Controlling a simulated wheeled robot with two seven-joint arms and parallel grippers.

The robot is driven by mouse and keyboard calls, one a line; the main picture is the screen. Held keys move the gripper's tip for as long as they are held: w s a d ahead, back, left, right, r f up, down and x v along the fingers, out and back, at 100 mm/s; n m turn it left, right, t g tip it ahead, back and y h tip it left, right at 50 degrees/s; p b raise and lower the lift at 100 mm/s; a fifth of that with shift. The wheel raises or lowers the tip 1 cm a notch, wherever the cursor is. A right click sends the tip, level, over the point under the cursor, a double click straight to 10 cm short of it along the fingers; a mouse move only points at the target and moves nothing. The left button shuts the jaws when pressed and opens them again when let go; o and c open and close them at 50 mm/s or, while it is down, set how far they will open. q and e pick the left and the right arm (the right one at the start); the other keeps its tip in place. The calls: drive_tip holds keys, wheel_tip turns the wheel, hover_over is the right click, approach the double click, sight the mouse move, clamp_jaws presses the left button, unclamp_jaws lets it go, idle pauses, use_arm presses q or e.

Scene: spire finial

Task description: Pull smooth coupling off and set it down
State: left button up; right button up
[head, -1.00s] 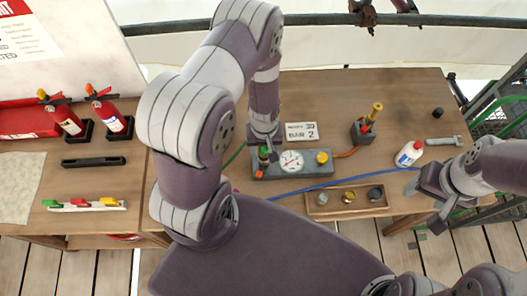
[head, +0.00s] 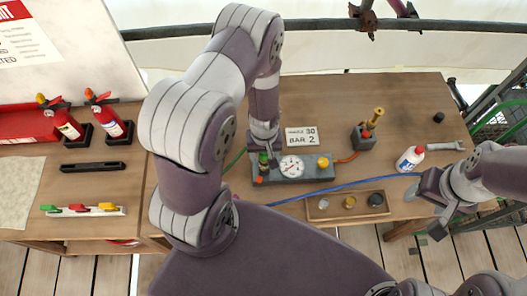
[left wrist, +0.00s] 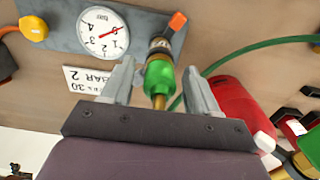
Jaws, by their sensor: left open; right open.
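A green coupling (left wrist: 159,76) with a brass end sits on a dark and metal fitting at the end of the grey gauge block (left wrist: 62,38). It also shows in the head view (head: 263,158), partly hidden by my left gripper (head: 264,144). In the left wrist view, the fingers of my left gripper (left wrist: 159,68) are open on either side of the green coupling, with gaps showing. I cannot tell its surface finish. My right gripper (head: 438,200) is open and empty near the table's right front edge.
A wooden tray (head: 318,213) with three small round parts lies at the table's front. A blue hose (head: 340,186) crosses behind it. A sign (head: 301,137) stands behind the gauge block. Bare table lies at the back.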

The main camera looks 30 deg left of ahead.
idle(0.4)
use_arm(q)
clamp_jaws()
drive_tip(key=shift+r+p, duration=2.75)
drive_tip(key=shift+r, duration=0.3)
